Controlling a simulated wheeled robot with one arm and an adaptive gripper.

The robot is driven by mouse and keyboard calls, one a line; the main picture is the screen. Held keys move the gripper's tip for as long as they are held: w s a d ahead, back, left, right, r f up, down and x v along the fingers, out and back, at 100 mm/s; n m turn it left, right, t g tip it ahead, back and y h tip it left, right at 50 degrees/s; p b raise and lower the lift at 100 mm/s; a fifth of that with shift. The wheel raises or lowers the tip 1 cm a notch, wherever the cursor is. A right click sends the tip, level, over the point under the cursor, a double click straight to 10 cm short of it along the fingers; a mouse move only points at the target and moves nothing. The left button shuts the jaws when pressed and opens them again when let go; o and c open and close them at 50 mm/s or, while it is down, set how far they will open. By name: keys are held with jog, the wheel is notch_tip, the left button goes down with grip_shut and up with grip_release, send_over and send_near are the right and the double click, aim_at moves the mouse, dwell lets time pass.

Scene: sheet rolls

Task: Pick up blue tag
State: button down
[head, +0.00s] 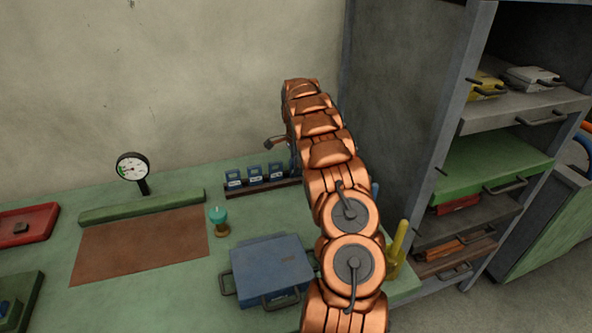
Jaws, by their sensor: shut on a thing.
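Three blue tags with pale labels stand in a row on a dark brown rack (262,187) at the back of the bench: a left tag (234,179), a middle tag (255,174) and a right tag (276,172). My gripper (292,153) is at the rack's right end, just right of the right tag, mostly hidden behind my copper arm. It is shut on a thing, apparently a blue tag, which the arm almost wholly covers. Whether that tag is touching the rack cannot be seen.
A blue case (270,265) with handles and a teal-topped brass item (218,220) stand in front of the rack. A gauge (132,168) and brown mat (140,245) are left. A yellow-handled thing (398,245) and a grey shelf cabinet (410,120) are right.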

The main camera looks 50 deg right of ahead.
jog(key=shift+w+r+b, duration=0.1)
jog(key=shift+r+b, duration=0.6)
jog(key=shift+r, duration=1.15)
jog(key=s+a+b, duration=0.2)
jog(key=s+a, duration=0.2)
jog(key=s, duration=0.3)
jog(key=s+a+r+b, duration=0.1)
jog(key=s+a+b, duration=0.1)
jog(key=s, duration=0.5)
jog(key=shift+a+r, duration=0.15)
jog(key=shift+a, duration=0.75)
